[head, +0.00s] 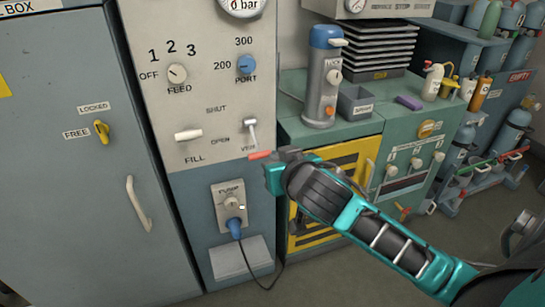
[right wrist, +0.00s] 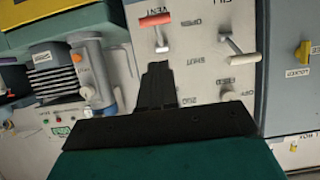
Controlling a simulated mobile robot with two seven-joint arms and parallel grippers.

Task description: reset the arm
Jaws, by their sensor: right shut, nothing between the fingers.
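My right arm reaches in from the lower right in the head view. The white FILL lever (right wrist: 244,59) is to one side. My left gripper is not in view.
A grey locker (head: 70,150) stands at the left. The blue PUMP plug (head: 235,228) and its cable hang low on the panel. A grey flask (head: 322,80) and small bottles (head: 432,82) stand on the green cabinet (head: 345,130). Gas cylinders (head: 510,130) fill the right side.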

